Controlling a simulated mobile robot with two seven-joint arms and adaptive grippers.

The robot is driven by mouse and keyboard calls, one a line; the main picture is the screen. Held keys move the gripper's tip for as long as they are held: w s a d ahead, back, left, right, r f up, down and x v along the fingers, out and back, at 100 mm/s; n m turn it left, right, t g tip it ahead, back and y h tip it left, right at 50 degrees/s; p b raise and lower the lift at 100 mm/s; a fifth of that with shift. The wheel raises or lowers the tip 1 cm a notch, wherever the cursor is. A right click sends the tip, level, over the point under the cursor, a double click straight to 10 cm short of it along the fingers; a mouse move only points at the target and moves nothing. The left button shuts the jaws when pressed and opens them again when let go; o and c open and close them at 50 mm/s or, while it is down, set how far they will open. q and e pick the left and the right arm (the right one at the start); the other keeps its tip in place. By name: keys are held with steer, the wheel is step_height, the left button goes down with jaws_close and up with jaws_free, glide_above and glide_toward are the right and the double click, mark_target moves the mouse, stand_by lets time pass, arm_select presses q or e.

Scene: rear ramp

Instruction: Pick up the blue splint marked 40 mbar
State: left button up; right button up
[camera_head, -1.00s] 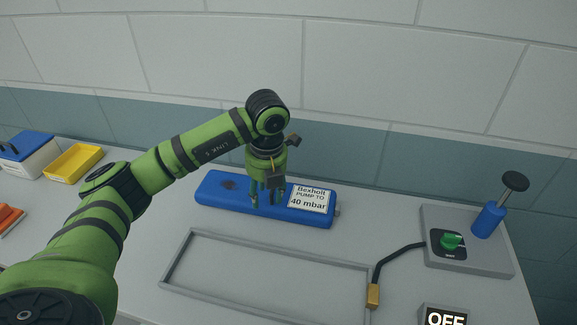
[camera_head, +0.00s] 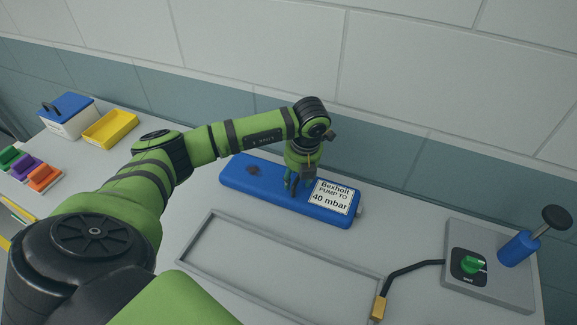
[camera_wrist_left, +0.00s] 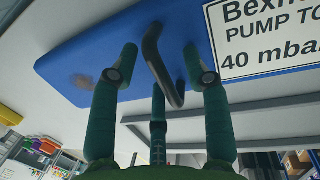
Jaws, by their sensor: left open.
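The blue splint (camera_head: 248,180) lies flat on the counter near the wall, with a white label reading "Bexholt PUMP TO 40 mbar" (camera_head: 332,196) at its right end. My left gripper (camera_head: 291,188) points down over the middle of the splint, just left of the label. In the left wrist view, the splint (camera_wrist_left: 75,65) fills the top. The green fingers of my left gripper (camera_wrist_left: 159,54) are open, on either side of a dark bent handle (camera_wrist_left: 162,68) on the splint. I cannot tell whether they touch it. My right gripper is out of view.
An empty grey-rimmed tray (camera_head: 280,268) lies in front of the splint. A black hose with a brass end (camera_head: 379,308) runs to a grey pump box (camera_head: 493,290) at right. A yellow bin (camera_head: 110,129), a blue-lidded box (camera_head: 68,118) and coloured blocks (camera_head: 44,176) stand at left.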

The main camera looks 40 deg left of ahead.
arm_select(q)
steer(key=shift+c, duration=0.8)
jaws_close()
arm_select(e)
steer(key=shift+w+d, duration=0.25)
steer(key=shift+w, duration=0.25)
arm_select(q)
steer(key=shift+r, duration=0.1)
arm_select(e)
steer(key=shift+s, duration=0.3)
arm_select(q)
steer(key=shift+w+r, duration=0.1)
steer(key=shift+r, duration=0.05)
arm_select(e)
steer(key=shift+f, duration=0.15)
